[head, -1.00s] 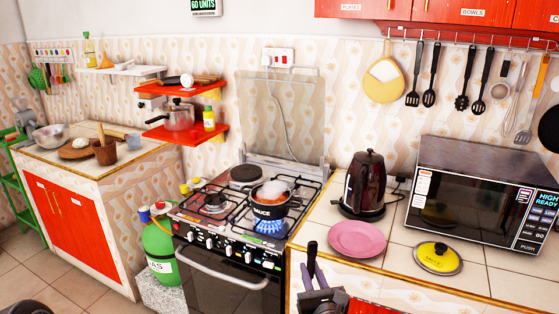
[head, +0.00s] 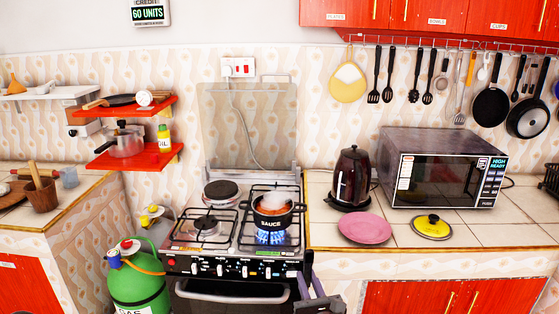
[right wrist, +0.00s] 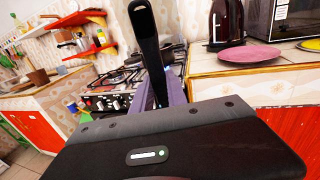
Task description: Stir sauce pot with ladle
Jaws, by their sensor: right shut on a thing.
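The black sauce pot (head: 272,222), marked SAUCE, stands on the front right burner of the stove over a blue flame, with reddish contents and pale steam above. My right gripper (head: 314,285) is low at the bottom edge of the head view, in front of the stove's right side, below and apart from the pot. It is shut on a black utensil handle (right wrist: 145,32) with a hanging slot, which stands up in the right wrist view. The utensil's other end is hidden, so I cannot tell whether it is the ladle. My left gripper is not in view.
A pink plate (head: 364,228), a yellow lid (head: 432,227), a kettle (head: 352,178) and a microwave (head: 440,170) stand on the right counter. Utensils and pans hang above. A green gas cylinder (head: 137,283) stands left of the stove. The other burners are empty.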

